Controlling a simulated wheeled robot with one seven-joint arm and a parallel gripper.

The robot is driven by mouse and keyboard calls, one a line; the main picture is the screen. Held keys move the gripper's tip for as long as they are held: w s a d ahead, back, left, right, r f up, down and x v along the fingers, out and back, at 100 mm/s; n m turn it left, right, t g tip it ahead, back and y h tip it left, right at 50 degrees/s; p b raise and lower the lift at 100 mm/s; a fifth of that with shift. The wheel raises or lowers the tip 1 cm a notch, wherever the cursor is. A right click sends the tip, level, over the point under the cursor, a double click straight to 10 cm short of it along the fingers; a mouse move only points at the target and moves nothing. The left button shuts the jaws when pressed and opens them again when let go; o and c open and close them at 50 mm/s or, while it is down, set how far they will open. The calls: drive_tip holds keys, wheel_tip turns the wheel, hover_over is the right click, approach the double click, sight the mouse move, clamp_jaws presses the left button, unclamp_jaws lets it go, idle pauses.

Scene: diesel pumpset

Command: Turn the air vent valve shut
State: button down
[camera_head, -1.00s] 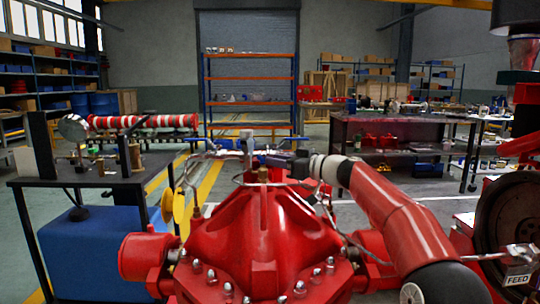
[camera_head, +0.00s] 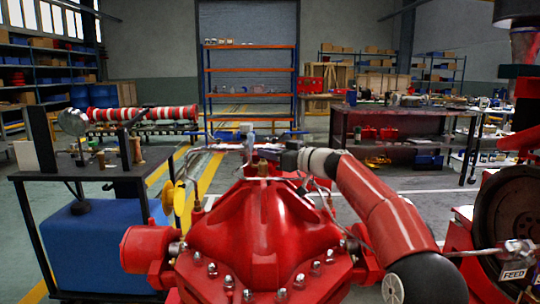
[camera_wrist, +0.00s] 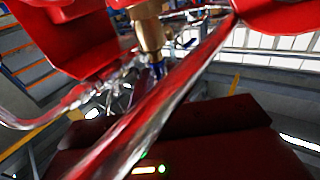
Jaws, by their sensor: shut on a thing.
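The air vent valve is a small brass fitting (camera_head: 262,168) on top of the red pump casing (camera_head: 262,225). In the wrist view its brass body (camera_wrist: 150,32) shows large at the top, with a small blue part just below it. My gripper (camera_head: 274,154) reaches in from the right at the top of the casing, beside the brass fitting. It is shut on the valve's handle. The jaws are small and dark in the head view, so the exact contact and the handle's angle are hard to make out.
A thin silver pipe (camera_head: 196,166) rises left of the casing. Yellow discs (camera_head: 178,205) stand beside a dark bench (camera_head: 75,172) at left. A large dark wheel (camera_head: 512,230) and a FEED tag (camera_head: 513,275) are at right. Floor is open behind the pump.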

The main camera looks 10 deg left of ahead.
drive_tip(key=t+b, duration=0.1)
drive_tip(key=b, duration=0.1)
drive_tip(key=m+t+b, duration=0.1)
drive_tip(key=shift+s+a+f+h+b, duration=0.1)
drive_tip(key=shift+s+f+h+b, duration=0.15)
drive_tip(key=shift+f+h+b, duration=0.15)
drive_tip(key=shift+s+a+r+m+t+h+b, duration=0.1)
drive_tip(key=shift+m+t+h+b, duration=0.5)
drive_tip(key=shift+m+t+b, duration=0.4)
drive_tip(key=shift+s+a+r+m+t+h+b, duration=0.1)
drive_tip(key=shift+r+m+t+h+b, duration=0.15)
drive_tip(key=shift+m+t+h+b, duration=0.6)
drive_tip(key=shift+a+m+t+h, duration=0.1)
drive_tip(key=shift+m+t+h, duration=0.45)
drive_tip(key=shift+t+h, duration=0.2)
drive_tip(key=shift+h, duration=0.3)
drive_tip(key=c, duration=1.6)
unclamp_jaws()
drive_tip(key=shift+s, duration=0.1)
